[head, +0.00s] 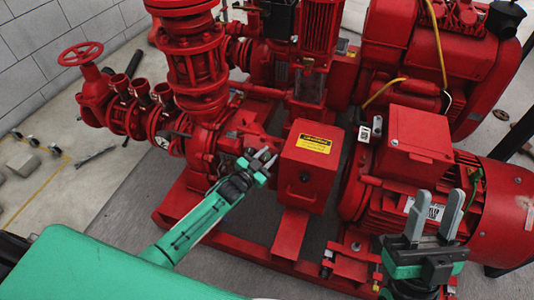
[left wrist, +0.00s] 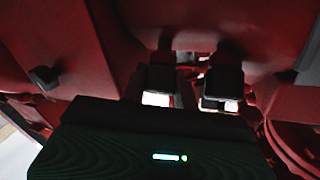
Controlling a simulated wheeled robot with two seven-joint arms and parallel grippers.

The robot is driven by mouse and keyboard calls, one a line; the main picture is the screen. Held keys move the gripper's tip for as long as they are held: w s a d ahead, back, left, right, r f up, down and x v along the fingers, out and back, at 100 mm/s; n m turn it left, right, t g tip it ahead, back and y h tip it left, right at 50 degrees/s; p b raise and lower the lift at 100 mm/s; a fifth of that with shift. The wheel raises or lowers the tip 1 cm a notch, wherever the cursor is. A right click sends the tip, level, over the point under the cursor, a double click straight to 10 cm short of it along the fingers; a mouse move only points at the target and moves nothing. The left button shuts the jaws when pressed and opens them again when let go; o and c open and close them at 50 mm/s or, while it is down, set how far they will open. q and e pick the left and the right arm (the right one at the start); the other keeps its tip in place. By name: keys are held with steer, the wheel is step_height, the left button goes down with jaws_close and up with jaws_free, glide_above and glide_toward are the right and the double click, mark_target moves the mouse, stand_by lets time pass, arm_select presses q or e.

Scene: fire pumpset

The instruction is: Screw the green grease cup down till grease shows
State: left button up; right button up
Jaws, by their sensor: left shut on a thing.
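My left gripper (head: 262,160) reaches in from the left, with its fingertips between the red pump casing (head: 203,150) and the red guard box (head: 306,167). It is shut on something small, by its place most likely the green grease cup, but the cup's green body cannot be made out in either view. In the dark left wrist view, the two black fingers (left wrist: 192,90) stand a small gap apart against red metal. Whether grease shows cannot be seen. My right gripper (head: 451,212) is open and empty, its grey fingers pointing up in front of the red motor.
The guard box with its yellow label stands close to the right of my left gripper. The red motor (head: 480,200) and its terminal box (head: 413,140) fill the right side. A red handwheel (head: 80,54) and piping stand at the left.

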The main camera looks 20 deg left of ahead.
arm_select(q)
steer(key=shift+m+g+h, duration=0.3)
steer(key=shift+m+h, duration=0.1)
steer(key=shift+m, duration=0.2)
arm_select(e)
steer(key=shift+w+a+f+g+h, duration=0.15)
steer(key=shift+w+a+f+g, duration=0.15)
steer(key=shift+w+f+g, duration=0.3)
steer(key=shift+w+a+f+g+h, duration=0.15)
steer(key=shift+w+a+f+g, duration=0.2)
steer(key=shift+f, duration=0.3)
steer(key=shift+d, duration=0.1)
arm_select(q)
steer(key=o, duration=0.7)
steer(key=shift+s+p, duration=0.1)
steer(key=shift+p, duration=0.2)
